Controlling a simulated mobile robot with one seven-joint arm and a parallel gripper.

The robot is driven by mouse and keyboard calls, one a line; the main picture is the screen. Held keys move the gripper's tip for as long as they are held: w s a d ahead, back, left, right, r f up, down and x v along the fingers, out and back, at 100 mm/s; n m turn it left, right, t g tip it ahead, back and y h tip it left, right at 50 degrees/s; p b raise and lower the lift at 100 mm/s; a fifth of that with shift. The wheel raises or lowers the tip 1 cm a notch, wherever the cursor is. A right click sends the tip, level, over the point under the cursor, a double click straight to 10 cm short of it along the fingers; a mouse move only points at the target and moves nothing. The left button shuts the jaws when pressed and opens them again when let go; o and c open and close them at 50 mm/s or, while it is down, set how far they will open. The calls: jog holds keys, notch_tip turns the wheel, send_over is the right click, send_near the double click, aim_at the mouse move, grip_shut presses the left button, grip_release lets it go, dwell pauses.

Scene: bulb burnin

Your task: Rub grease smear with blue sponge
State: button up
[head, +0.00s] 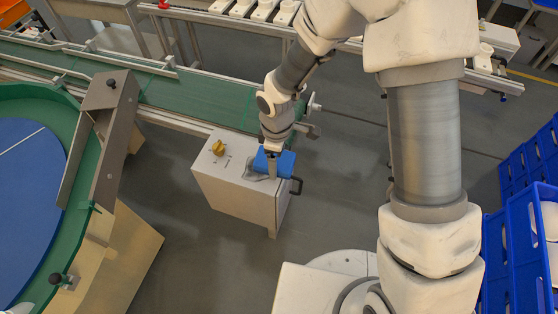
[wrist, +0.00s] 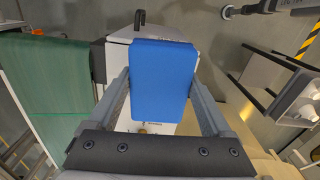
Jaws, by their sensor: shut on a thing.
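My gripper (head: 272,163) is over the top of a white cabinet (head: 236,204), shut on the blue sponge (head: 284,164). In the wrist view, the blue sponge (wrist: 163,72) sits between the two grey fingers of my gripper (wrist: 163,88) and hides much of the cabinet top. A dull grey patch (head: 253,172), which looks like the grease smear, shows on the cabinet top beside the sponge, partly covered by it. I cannot tell whether the sponge touches the top.
A black handle (head: 297,186) sticks out at the cabinet's right side. A green conveyor (head: 190,98) runs close behind. Blue crates (head: 519,235) stand at the right.

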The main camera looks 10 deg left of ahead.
jog(key=shift+r+p, duration=0.85)
jog(key=shift+r, duration=0.7)
